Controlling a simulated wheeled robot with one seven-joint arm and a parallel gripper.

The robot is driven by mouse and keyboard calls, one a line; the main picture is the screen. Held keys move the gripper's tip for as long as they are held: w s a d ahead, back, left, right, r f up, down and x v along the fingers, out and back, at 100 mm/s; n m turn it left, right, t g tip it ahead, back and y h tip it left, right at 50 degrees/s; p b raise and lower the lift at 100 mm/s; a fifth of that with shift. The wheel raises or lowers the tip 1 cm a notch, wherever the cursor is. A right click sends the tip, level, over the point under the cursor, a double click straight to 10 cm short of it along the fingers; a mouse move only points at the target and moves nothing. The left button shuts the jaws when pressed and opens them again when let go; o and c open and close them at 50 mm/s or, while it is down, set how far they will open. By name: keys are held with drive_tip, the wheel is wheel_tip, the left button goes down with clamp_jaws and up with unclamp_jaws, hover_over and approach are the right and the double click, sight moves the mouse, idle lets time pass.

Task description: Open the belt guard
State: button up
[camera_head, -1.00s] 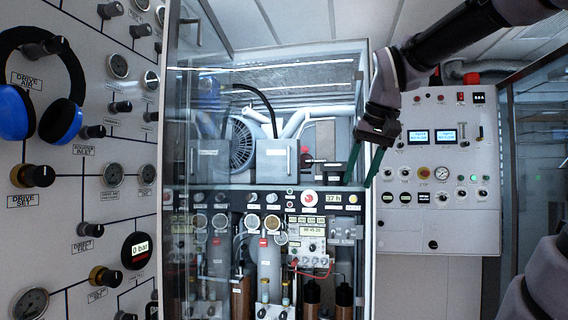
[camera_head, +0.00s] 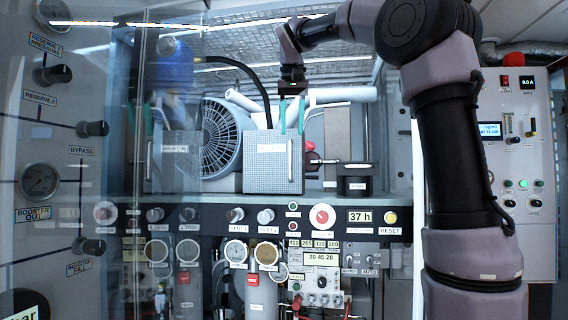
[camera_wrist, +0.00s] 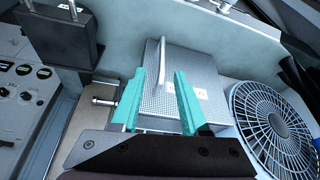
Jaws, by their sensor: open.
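The belt guard (camera_head: 262,180) is a grey perforated box with a white label and an upright bar handle (camera_head: 290,160) near its right edge. It looks closed, beside the fan wheel. My gripper (camera_head: 292,116) points down at the guard's upper part, its two teal fingers apart and empty. In the wrist view the guard (camera_wrist: 205,72) lies beyond the open fingers (camera_wrist: 160,95). The pale handle (camera_wrist: 162,62) lines up with the gap between them. I cannot tell whether the fingers are around the handle or short of it.
The round fan grille (camera_head: 218,138) stands left of the guard. A black block (camera_head: 355,180) and a metal rod are to its right. A control rail (camera_head: 335,217) with buttons runs below. A glass pane (camera_head: 150,215) on the left shows reflections. A control box (camera_head: 520,150) is far right.

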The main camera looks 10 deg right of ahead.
sight(290, 155)
drive_tip(key=shift+w+a+f, duration=0.1)
drive_tip(key=shift+w, duration=0.55)
drive_tip(key=x, duration=1)
drive_tip(key=shift+f, duration=0.15)
clamp_jaws()
idle(0.6)
